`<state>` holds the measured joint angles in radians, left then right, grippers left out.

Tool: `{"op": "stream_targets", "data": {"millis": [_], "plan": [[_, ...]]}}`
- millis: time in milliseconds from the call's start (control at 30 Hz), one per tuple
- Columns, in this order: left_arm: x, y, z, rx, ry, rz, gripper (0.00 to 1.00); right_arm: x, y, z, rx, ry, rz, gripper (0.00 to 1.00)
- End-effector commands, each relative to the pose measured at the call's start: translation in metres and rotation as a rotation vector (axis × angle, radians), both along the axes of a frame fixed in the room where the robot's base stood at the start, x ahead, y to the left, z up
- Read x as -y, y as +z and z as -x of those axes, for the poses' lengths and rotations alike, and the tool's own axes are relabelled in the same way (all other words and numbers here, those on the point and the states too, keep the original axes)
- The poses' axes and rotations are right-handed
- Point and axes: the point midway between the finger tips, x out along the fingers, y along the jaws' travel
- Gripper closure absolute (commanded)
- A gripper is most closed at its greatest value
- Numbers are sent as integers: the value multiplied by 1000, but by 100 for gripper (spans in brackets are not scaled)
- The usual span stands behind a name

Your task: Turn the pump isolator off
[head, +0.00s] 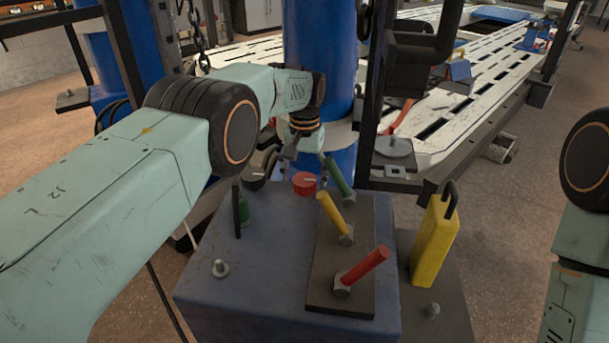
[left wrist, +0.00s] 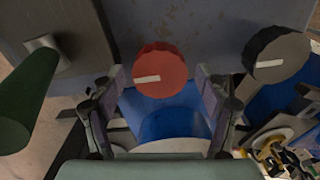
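A red round knob (head: 304,184) with a white mark sits at the far edge of the bench-top box. In the left wrist view the red knob (left wrist: 172,64) lies just ahead of my left gripper, its white mark roughly level and towards the left. My left gripper (head: 306,160) is open, its fingertips (left wrist: 165,84) spread either side of the knob's near part; I cannot tell whether they touch it. A dark grey knob (left wrist: 285,48) with a similar level mark sits to the right. No readable label shows which control is the pump isolator. My right gripper is out of view.
Green (head: 338,180), yellow (head: 330,213) and red (head: 364,267) levers stand on a dark plate close to the red knob. A yellow block with a black handle (head: 434,240) stands to the right. A blue column (head: 325,60) rises behind the box.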

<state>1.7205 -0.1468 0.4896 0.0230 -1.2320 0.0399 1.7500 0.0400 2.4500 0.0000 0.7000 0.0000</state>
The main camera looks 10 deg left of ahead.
Motion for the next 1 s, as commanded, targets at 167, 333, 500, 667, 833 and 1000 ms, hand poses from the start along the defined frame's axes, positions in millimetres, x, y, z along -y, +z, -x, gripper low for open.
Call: {"op": "stream_targets", "data": {"millis": [167, 333, 500, 667, 833, 1000], "plan": [[0, 0, 0, 2, -1, 0, 21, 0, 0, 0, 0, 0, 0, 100], [0, 2, -1, 3, -2, 0, 21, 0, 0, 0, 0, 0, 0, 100], [0, 23, -2, 7, -2, 0, 21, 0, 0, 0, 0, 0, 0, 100], [0, 57, -2, 6, -2, 0, 21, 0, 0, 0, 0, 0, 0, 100], [1, 89, -1, 4, -1, 0, 21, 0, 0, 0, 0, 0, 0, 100], [0, 111, -1, 3, -1, 1, 21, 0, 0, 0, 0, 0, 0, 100]]}}
